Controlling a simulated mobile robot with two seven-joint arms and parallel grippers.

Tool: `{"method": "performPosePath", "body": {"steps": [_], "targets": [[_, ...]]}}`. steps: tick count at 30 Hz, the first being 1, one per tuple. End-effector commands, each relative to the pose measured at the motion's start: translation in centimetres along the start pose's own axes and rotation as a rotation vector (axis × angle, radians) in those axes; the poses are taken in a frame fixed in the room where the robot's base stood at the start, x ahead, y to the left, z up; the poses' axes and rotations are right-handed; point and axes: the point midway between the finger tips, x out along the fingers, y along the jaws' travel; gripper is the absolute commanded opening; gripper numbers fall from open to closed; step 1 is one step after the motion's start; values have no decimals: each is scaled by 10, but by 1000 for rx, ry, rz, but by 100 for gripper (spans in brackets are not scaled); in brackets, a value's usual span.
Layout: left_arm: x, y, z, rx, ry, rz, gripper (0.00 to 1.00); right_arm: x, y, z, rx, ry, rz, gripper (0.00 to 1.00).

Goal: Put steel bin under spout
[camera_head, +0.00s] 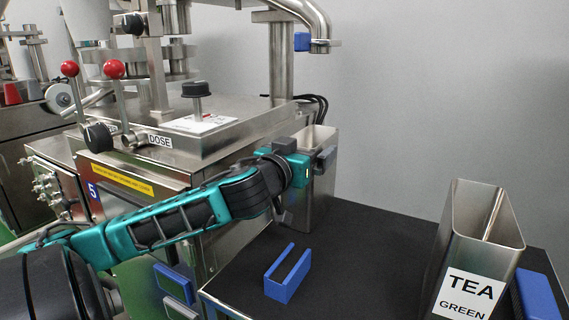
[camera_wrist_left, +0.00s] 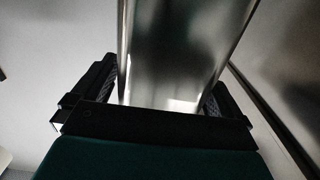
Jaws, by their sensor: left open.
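A plain steel bin (camera_head: 320,190) stands upright at the back of the black table, beside the machine. In the picture it is below the curved steel spout (camera_head: 322,30); depth alignment is hard to judge. My left gripper (camera_head: 306,160) is open at the bin's upper part, one finger on each side of it. In the left wrist view the bin (camera_wrist_left: 180,55) rises between the two fingers of the gripper (camera_wrist_left: 160,90). I cannot tell whether they touch it. A second steel bin (camera_head: 465,240), labelled TEA GREEN, stands at the right. My right gripper is out of view.
A blue U-shaped bracket (camera_head: 288,274) lies on the black table (camera_head: 365,265) between the bins. Another blue piece (camera_head: 537,294) is right of the labelled bin. The machine (camera_head: 150,150), with red-knobbed levers (camera_head: 114,70), stands left. The table's middle is clear.

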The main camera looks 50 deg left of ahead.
Motion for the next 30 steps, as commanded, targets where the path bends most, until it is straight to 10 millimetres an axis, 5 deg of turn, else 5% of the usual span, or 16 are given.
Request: {"method": "performPosePath", "body": {"steps": [9, 20, 30], "targets": [[-50, -1, -1, -3, -4, -2, 100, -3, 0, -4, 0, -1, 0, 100], [-85, -2, -7, -9, -3, -5, 100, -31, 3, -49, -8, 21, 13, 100], [-102, -1, -3, -3, -1, -3, 100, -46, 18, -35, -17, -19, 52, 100]]}}
